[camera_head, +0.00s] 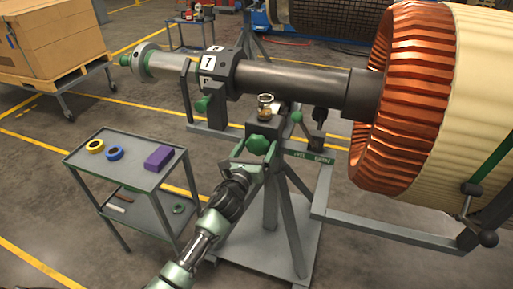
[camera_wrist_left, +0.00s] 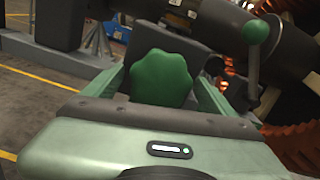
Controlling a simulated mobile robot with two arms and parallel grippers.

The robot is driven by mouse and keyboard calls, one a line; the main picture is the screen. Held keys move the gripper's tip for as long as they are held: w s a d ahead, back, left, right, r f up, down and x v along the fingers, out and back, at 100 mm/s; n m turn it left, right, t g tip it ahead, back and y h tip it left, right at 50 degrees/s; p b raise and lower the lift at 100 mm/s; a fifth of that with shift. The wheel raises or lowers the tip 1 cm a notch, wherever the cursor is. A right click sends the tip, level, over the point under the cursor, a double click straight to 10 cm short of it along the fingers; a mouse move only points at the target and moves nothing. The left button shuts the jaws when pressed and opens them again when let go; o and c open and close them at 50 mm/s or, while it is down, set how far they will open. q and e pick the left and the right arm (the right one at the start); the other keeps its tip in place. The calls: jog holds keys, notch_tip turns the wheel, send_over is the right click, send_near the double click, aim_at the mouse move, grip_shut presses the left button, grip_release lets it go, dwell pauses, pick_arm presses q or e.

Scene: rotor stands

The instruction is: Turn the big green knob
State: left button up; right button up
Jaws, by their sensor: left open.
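The big green knob (camera_head: 258,144) is a lobed knob on the front of the rotor stand (camera_head: 262,127), below the shaft. In the left wrist view the knob (camera_wrist_left: 161,79) sits between the two green fingers of my left gripper (camera_wrist_left: 162,82). My left gripper (camera_head: 254,154) is open, with one finger on each side of the knob. I cannot tell whether the fingers touch it. My right gripper is not in view.
A green-balled lever (camera_head: 296,117) stands just right of the knob. The rotor shaft (camera_head: 290,85) runs above, with copper windings (camera_head: 405,95) at right. A grey cart (camera_head: 125,160) with tape rolls and a purple box (camera_head: 158,158) stands left.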

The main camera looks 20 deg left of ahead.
pick_arm(q)
jog(key=shift+c, duration=0.4)
jog(key=c, duration=1.3)
jog(key=shift+n, duration=0.4)
